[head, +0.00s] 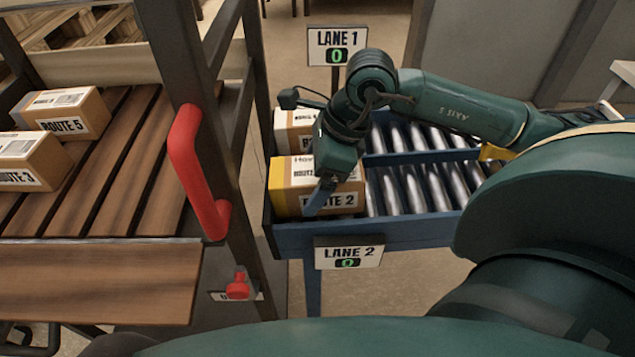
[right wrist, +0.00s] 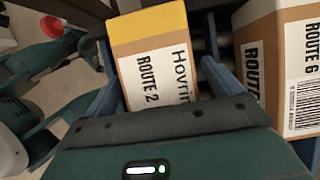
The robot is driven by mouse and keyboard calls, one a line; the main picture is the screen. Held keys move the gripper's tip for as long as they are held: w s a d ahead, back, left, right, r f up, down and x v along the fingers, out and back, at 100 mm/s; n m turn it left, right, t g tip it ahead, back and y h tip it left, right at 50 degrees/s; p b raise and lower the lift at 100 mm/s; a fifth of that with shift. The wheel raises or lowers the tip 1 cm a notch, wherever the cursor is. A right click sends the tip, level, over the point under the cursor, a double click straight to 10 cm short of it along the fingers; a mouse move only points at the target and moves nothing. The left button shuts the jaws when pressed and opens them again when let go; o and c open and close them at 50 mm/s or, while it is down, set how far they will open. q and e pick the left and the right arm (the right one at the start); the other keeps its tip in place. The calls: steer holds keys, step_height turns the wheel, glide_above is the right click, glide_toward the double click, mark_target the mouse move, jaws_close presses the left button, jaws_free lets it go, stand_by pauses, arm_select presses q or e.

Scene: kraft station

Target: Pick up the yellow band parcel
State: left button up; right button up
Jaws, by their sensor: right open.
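The yellow band parcel (head: 283,197) is a cardboard box with a yellow band and a ROUTE 2 label. It sits at the left end of the blue roller conveyor, in the lane 2 side. My right gripper (head: 321,196) is over it, pointing down, with a blue finger in front of the label. In the right wrist view the parcel (right wrist: 148,42) lies between the two spread fingers of the right gripper (right wrist: 163,85). I cannot tell whether either finger touches it. My left gripper is not in view.
A second parcel (head: 292,130), ROUTE 6 in the right wrist view (right wrist: 285,60), stands behind in lane 1. The rollers (head: 425,185) to the right are clear. A dark rack post with a red handle (head: 186,160) stands left, before a slatted shelf with ROUTE 5 (head: 75,113) and ROUTE 3 (head: 30,162) boxes.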

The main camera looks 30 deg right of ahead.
steer(key=shift+f+b, duration=0.25)
steer(key=shift+b, duration=0.15)
steer(key=shift+c, duration=0.2)
stand_by(0.3)
steer(key=c, duration=1.3)
steer(key=shift+o, duration=0.2)
steer(key=shift+r, duration=0.1)
